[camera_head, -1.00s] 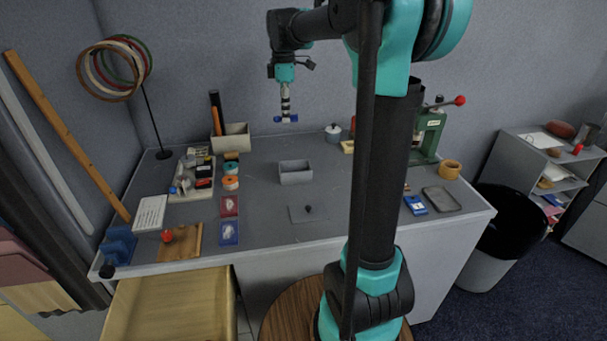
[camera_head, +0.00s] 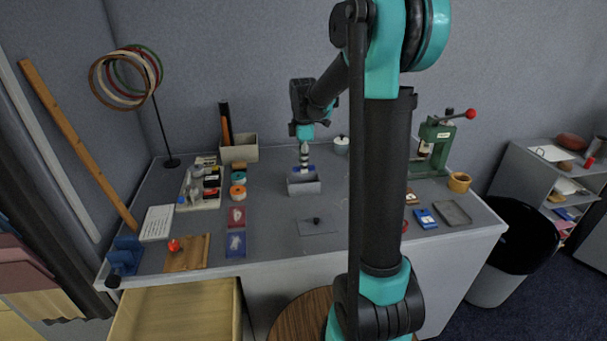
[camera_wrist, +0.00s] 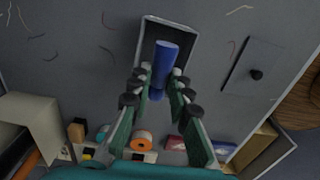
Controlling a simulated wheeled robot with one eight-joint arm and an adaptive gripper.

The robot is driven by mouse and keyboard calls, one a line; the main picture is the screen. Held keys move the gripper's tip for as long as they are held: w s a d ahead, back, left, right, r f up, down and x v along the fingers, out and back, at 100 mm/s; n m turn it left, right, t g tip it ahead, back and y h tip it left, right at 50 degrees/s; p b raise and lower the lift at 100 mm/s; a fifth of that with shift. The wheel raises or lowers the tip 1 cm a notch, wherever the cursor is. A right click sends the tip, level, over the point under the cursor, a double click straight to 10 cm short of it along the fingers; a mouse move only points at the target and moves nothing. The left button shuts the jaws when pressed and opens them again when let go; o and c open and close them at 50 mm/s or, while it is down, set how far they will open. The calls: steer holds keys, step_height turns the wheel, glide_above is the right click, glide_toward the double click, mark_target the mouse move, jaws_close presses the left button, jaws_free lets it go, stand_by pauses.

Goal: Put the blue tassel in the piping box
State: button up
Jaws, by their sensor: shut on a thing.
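A small grey open box (camera_head: 304,188), the likely piping box though I see no label, stands mid-table. It also shows in the wrist view (camera_wrist: 172,20), its inside dark. In the wrist view the tassel overlaps the box opening. Its exact height above the box is unclear.
A beige box (camera_head: 240,150) with upright rods stands at the back left. Tape rolls (camera_head: 238,185) and a filled tray (camera_head: 205,202) are left of the grey box. A grey plate with a dark knob (camera_head: 317,226) lies in front. A green press (camera_head: 432,145) stands at right.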

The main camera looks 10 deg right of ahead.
steer(key=shift+f, duration=2.1)
steer(key=shift+f, duration=0.3)
steer(key=shift+f, duration=0.3)
steer(key=o, duration=0.6)
step_height(320, 180, up, 13)
steer(key=shift+r, duration=0.15)
